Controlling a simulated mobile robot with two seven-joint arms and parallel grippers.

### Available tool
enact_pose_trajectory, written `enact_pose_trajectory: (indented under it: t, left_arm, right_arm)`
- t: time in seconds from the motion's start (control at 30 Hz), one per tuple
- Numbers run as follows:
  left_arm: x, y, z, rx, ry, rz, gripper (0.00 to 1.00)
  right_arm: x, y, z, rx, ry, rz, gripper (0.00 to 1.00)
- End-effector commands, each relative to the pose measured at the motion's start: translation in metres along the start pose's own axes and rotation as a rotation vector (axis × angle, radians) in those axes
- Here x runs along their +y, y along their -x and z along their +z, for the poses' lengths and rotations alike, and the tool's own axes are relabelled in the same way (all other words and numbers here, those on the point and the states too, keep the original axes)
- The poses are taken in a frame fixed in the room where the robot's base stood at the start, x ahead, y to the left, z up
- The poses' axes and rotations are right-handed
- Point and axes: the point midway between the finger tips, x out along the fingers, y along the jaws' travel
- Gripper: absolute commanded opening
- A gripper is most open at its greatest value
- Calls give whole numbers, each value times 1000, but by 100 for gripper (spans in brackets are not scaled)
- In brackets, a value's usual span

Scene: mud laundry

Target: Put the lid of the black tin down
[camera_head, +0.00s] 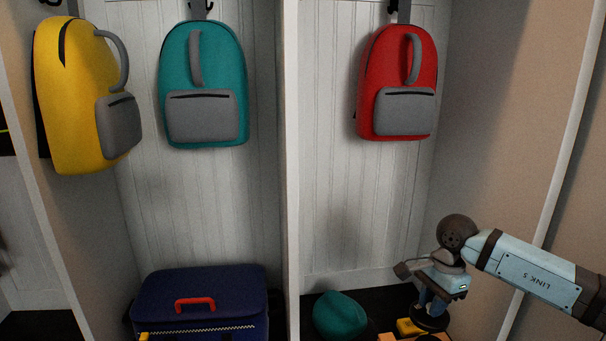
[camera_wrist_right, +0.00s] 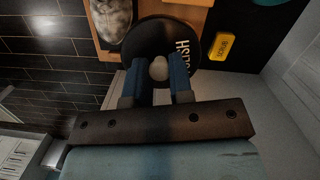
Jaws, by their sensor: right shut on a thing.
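My right gripper (camera_head: 431,303) points down in the right cubby. In the right wrist view, its blue fingers (camera_wrist_right: 158,72) are shut on the pale round knob of a black round lid (camera_wrist_right: 150,40). White lettering shows on the black top, partly hidden by a finger. In the head view the lid (camera_head: 430,321) is a dark disc below the fingers. The black tin's body cannot be told apart from the lid, so I cannot tell whether they touch. My left gripper is not in view.
A yellow block (camera_head: 408,327) lies beside the lid, near an orange-brown wooden surface (camera_wrist_right: 190,14) with a grey fuzzy item (camera_wrist_right: 112,22). A teal soft item (camera_head: 340,315) lies to the left. A navy case (camera_head: 205,290) sits beyond the white divider (camera_head: 291,180). Backpacks hang above.

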Motion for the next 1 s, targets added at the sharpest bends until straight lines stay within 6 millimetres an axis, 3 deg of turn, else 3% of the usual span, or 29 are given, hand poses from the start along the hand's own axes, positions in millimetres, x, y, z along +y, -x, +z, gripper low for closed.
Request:
enact_pose_trajectory:
  t: [0.63, 0.7, 1.0]
  left_arm:
    - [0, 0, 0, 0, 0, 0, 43]
    - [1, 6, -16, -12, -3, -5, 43]
    - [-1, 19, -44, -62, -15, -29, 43]
  right_arm:
    - [23, -21, 39, 1, 1178, 179, 0]
    - [27, 2, 43, 2, 1173, 177, 0]
    - [44, 54, 58, 6, 1168, 178, 0]
